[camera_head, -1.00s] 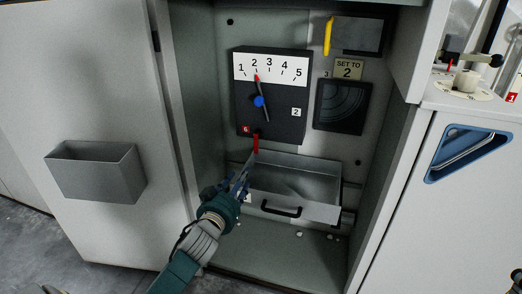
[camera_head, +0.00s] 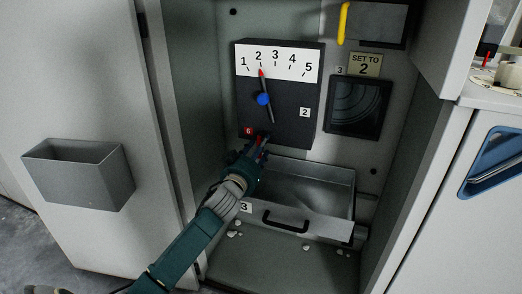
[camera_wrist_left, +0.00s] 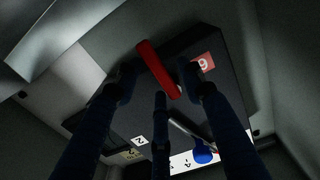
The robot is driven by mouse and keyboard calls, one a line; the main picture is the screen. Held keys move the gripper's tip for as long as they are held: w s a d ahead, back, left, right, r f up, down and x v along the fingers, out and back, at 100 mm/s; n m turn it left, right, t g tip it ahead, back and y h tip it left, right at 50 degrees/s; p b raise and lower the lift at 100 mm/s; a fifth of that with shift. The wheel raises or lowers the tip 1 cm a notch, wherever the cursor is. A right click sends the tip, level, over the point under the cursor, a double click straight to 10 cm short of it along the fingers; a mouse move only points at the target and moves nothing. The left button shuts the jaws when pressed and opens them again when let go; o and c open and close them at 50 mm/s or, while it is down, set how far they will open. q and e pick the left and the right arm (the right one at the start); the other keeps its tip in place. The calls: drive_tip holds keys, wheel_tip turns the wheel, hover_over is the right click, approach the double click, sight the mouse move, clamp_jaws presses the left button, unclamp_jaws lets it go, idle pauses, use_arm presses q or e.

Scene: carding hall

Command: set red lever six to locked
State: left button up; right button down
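Red lever six (camera_wrist_left: 158,70) sticks out from the black box (camera_head: 277,115) below its dial, beside the red "6" label (camera_head: 249,131). In the head view my gripper mostly hides it. My left gripper (camera_head: 262,148) is at the lever. In the left wrist view its dark blue fingers (camera_wrist_left: 165,84) are spread on either side of the lever, with gaps visible; whether any finger touches it I cannot tell. The dial's red-tipped pointer (camera_head: 266,95) with a blue knob points near 2.
An open metal drawer (camera_head: 300,225) labelled 3 lies just below the gripper. The cabinet walls stand close on both sides. A dark round-gauge panel (camera_head: 359,106) and a yellow handle (camera_head: 344,22) are to the right. A grey bin (camera_head: 80,178) hangs on the open door.

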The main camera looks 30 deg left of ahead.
use_arm(q)
drive_tip(key=shift+w+a, duration=0.15)
drive_tip(key=shift+w, duration=0.5)
clamp_jaws()
